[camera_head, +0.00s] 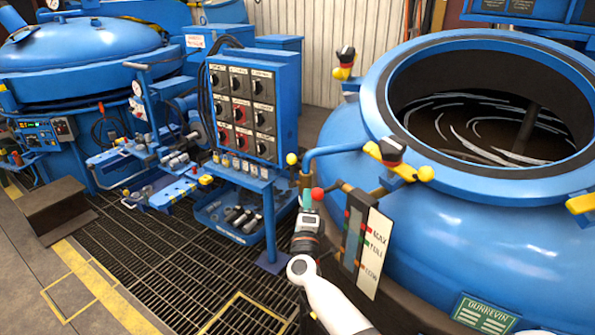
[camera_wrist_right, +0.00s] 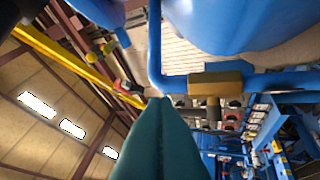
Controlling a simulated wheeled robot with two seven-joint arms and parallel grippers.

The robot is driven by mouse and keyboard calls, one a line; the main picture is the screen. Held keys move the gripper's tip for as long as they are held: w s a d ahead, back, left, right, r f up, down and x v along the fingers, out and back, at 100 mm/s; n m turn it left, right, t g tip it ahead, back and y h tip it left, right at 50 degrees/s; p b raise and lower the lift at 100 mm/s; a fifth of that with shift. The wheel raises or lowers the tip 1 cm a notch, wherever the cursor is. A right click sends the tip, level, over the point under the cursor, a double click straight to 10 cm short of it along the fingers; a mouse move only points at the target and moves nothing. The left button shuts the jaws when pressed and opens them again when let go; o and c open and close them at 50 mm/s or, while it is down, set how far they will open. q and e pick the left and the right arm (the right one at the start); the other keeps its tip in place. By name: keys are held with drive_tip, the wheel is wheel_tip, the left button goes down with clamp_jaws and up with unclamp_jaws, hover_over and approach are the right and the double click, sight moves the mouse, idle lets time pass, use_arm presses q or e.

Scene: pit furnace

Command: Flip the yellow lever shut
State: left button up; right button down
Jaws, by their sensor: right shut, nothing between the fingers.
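My right gripper (camera_head: 307,196) is in front of the blue pipe (camera_head: 335,149) beside the furnace, pointing away from me. Its teal fingers (camera_wrist_right: 157,101) are shut and empty in the right wrist view, with the blue pipe and a brass fitting (camera_wrist_right: 221,85) just beyond the tips. A yellow knob (camera_head: 291,158) shows above the gripper, and a red ball (camera_head: 317,194) shows beside its tip. A yellow bar (camera_head: 398,162) with a black and red top sits on the furnace rim. I cannot tell which yellow part is the lever. My left gripper is out of view.
The open furnace (camera_head: 455,170) fills the right side. A level gauge (camera_head: 370,250) stands right of my gripper. A blue control panel (camera_head: 243,105) and a low blue bench (camera_head: 240,172) stand to the left. The floor grating (camera_head: 160,270) has free room.

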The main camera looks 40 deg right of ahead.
sight(292, 172)
drive_tip(key=w+d+r+p, duration=0.1)
drive_tip(key=w+d+r, duration=0.1)
drive_tip(key=w, duration=0.5)
drive_tip(key=shift+w+d+r, duration=0.2)
drive_tip(key=shift+w+r, duration=0.15)
drive_tip(key=shift+r, duration=0.25)
